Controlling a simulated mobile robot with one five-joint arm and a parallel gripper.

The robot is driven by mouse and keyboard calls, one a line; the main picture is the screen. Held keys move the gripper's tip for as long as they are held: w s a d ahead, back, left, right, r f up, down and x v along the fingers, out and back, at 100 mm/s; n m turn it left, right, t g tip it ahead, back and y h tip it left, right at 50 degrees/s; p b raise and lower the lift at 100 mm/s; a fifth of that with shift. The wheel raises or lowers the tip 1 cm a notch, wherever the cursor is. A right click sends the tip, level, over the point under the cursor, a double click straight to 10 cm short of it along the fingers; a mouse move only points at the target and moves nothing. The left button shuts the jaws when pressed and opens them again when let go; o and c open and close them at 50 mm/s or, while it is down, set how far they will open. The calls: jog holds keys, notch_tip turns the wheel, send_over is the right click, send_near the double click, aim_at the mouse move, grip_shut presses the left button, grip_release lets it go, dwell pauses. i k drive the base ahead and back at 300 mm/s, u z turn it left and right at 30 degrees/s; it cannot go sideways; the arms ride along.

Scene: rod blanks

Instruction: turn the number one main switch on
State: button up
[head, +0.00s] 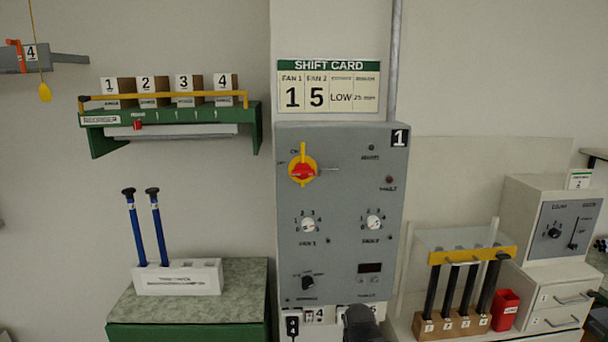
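The number one main switch (302,171) is a red rotary knob on a yellow plate, at the upper left of a grey control panel (340,198) marked with a 1. Small lettering that seems to read ON stands above the switch, and another small label stands at its left. A yellow part points upward and a thin grey piece sticks out to the right. I cannot tell the switch's position for certain. A dark shape at the bottom edge, below the panel, seems to be my gripper (361,323). It is well below the switch and apart from it. Its fingers cannot be made out.
A shift card (328,87) hangs above the panel. A green shelf (180,117) with numbered boxes is at the left, above a white block (178,278) with two blue rods. At the right are a wooden rack (450,324) with black rods and a red cup (505,310).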

aim_at(303, 170)
jog(key=k, duration=0.5)
jog(key=u, duration=2.75)
jog(key=i, duration=0.15)
jog(key=z, duration=0.7)
